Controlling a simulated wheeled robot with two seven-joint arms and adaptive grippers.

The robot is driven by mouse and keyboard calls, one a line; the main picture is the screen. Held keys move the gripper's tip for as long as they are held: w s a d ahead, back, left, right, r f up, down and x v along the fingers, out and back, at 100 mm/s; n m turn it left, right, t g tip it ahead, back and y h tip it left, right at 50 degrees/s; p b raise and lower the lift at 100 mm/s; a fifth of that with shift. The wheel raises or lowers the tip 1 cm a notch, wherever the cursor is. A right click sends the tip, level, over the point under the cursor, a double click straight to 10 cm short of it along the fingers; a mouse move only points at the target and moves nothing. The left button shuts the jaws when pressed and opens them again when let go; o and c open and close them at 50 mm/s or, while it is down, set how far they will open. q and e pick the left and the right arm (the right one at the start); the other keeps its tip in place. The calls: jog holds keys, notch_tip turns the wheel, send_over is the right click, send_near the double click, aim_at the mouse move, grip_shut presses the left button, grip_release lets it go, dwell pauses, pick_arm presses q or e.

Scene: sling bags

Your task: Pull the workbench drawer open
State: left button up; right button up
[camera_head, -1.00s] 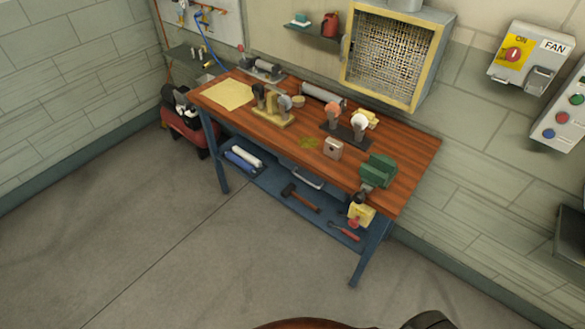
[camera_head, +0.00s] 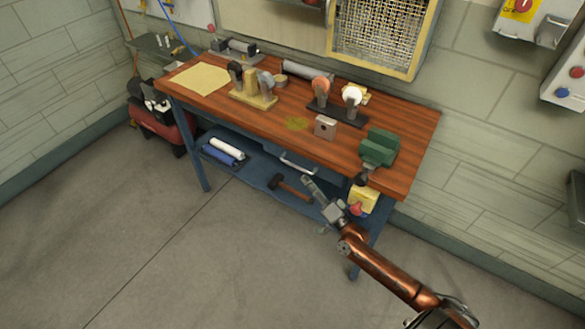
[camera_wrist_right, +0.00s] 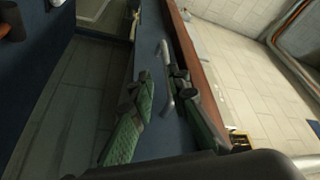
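The wooden-topped workbench (camera_head: 225,112) stands against the wall. Its blue drawer (camera_head: 277,156), with a pale bar handle (camera_head: 299,166), is under the tabletop and looks closed. My right gripper (camera_head: 309,184) is in front of the bench, just below and right of the handle in the head view. In the right wrist view, the open gripper (camera_wrist_right: 160,76) shows two green-padded fingers apart. The handle (camera_wrist_right: 163,50) appears ahead, between the finger directions; I cannot tell whether they touch it. My left gripper is not in view.
A green vise (camera_head: 379,147) sits at the bench's right end, with a yellow block (camera_head: 363,199) below. A hammer (camera_head: 290,187) and rolls (camera_head: 224,150) lie on the lower shelf. The floor (camera_head: 130,240) in front is clear.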

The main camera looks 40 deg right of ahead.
aim_at(295, 166)
jog(key=w, duration=0.2)
jog(key=w+r, duration=0.1)
jog(key=w, duration=0.2)
jog(key=w+r, duration=0.1)
jog(key=w, duration=0.1)
jog(key=shift+w+a+r, duration=0.25)
jog(key=shift+w+a, duration=0.05)
jog(key=shift+w, duration=0.05)
jog(key=shift+c, duration=0.5)
grip_shut()
